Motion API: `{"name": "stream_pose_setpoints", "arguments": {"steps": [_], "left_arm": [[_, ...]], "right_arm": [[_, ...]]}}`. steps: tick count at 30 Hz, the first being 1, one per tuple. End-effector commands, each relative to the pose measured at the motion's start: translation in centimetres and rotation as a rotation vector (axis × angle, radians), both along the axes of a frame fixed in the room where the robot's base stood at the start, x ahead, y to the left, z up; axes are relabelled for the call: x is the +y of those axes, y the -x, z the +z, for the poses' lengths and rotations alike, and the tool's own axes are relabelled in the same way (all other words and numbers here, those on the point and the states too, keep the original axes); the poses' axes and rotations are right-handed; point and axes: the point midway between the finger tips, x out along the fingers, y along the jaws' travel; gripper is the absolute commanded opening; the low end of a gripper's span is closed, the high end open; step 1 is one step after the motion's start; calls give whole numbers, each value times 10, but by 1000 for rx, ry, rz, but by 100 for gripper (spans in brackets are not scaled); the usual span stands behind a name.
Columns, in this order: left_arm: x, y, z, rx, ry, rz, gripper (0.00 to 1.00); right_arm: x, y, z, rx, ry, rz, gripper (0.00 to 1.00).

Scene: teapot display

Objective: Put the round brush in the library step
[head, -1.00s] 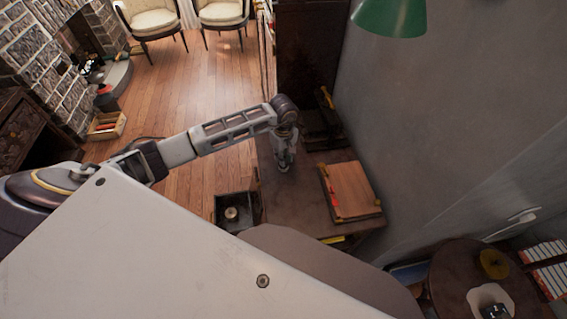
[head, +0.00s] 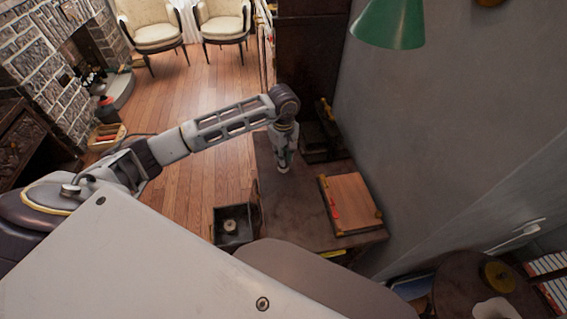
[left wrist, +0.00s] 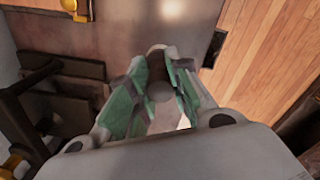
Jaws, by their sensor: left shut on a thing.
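My left gripper (head: 284,165) points down over the dark table top (head: 290,210), left of the wooden board. In the left wrist view its green-padded fingers (left wrist: 156,92) are closed around a small brown, round-ended thing (left wrist: 158,86), which looks like the round brush; the fingers hide much of it. A dark wooden stepped piece with a post (head: 322,138), which looks like the library step, stands at the far right end of the table by the wall. It also shows in the left wrist view (left wrist: 62,70), left of the gripper. My right gripper is out of view.
A wooden board with brass-coloured edges (head: 352,203) lies on the table. A dark open box (head: 234,238) with a round pale thing in it stands left of the table. A green lamp shade (head: 392,25) hangs near the wall. Wooden floor (head: 215,110) is free at left.

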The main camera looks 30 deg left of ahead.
Motion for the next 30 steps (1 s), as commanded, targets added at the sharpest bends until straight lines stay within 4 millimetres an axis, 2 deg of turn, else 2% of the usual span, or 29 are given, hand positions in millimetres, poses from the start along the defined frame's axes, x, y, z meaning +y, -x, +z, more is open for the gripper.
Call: {"name": "stream_pose_setpoints", "arguments": {"steps": [3,9,30], "left_arm": [[1,-1,14,-2,-1,0,0],[0,0,26,-1,-2,1,0],[0,0,28,0,-1,0,0]], "right_arm": [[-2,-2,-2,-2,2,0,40],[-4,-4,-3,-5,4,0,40],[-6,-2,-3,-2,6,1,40]]}}
